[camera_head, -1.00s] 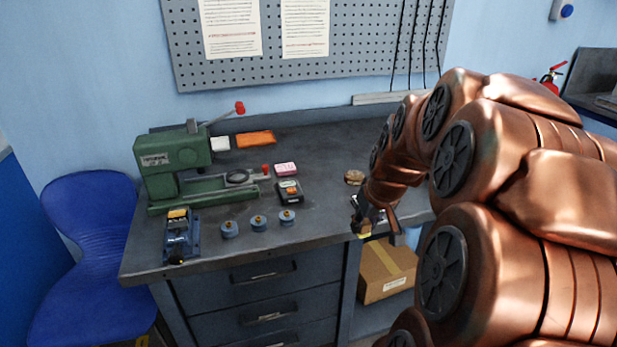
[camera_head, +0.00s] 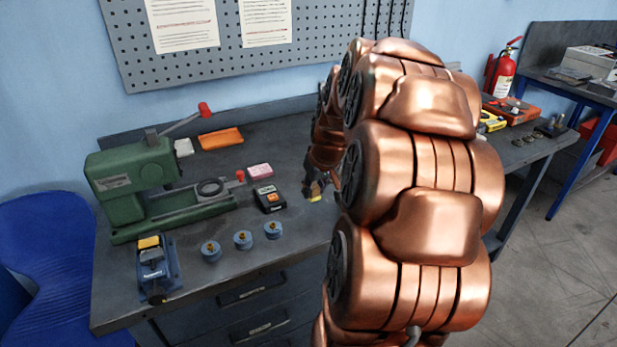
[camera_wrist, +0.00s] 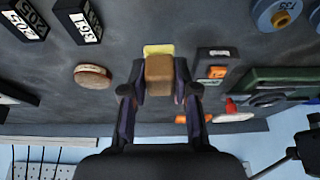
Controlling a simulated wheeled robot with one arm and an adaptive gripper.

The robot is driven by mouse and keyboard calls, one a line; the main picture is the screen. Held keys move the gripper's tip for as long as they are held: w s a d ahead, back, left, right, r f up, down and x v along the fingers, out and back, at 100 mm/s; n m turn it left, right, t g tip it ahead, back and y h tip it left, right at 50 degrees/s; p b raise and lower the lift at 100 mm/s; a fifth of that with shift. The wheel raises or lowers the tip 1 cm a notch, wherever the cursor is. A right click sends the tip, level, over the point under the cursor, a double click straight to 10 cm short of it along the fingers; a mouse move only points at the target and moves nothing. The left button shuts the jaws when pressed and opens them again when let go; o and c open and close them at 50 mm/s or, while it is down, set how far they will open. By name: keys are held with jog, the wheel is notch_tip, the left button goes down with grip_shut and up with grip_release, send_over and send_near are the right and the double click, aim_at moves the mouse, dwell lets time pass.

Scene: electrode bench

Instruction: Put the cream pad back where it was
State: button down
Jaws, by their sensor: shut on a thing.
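My gripper (camera_wrist: 160,85) is shut on a small block with a tan-brown side and a pale yellow end; this appears to be the cream pad (camera_wrist: 158,50). In the head view my gripper (camera_head: 317,186) is over the bench, to the right of the black meter, and only a yellow bit of the pad (camera_head: 314,198) shows below it. The wrist view shows the pad between the two fingers, with the black meter (camera_wrist: 212,68) on one side and a round tan thing (camera_wrist: 93,75) on the other. I cannot tell whether the pad touches the bench.
The black meter (camera_head: 269,198), pink block (camera_head: 260,170) and three blue discs (camera_head: 242,240) are left of my gripper. The green press (camera_head: 130,190) stands farther left. Black numbered blocks (camera_wrist: 80,22) lie on the bench. My arm hides the bench's right part.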

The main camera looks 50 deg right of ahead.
jog(key=shift+w+d+f+p, duration=0.15)
jog(key=shift+w+d+p, duration=0.2)
jog(key=shift+w+d, duration=0.75)
jog(key=shift+w+d+f+p, duration=0.15)
jog(key=shift+w+d+p, duration=0.2)
jog(key=shift+w+d, duration=0.75)
jog(key=shift+w+d+f+p, duration=0.15)
jog(key=shift+w+d+p, duration=0.4)
jog(key=shift+w, duration=0.9)
notch_tip(320, 180, down, 3)
jog(key=shift+r+p, duration=0.2)
jog(key=shift+p, duration=0.15)
jog(key=shift+d+f, duration=0.15)
jog(key=shift+f, duration=0.3)
jog(key=shift+f, duration=0.2)
jog(key=c, duration=0.9)
grip_release()
jog(key=shift+r, duration=0.15)
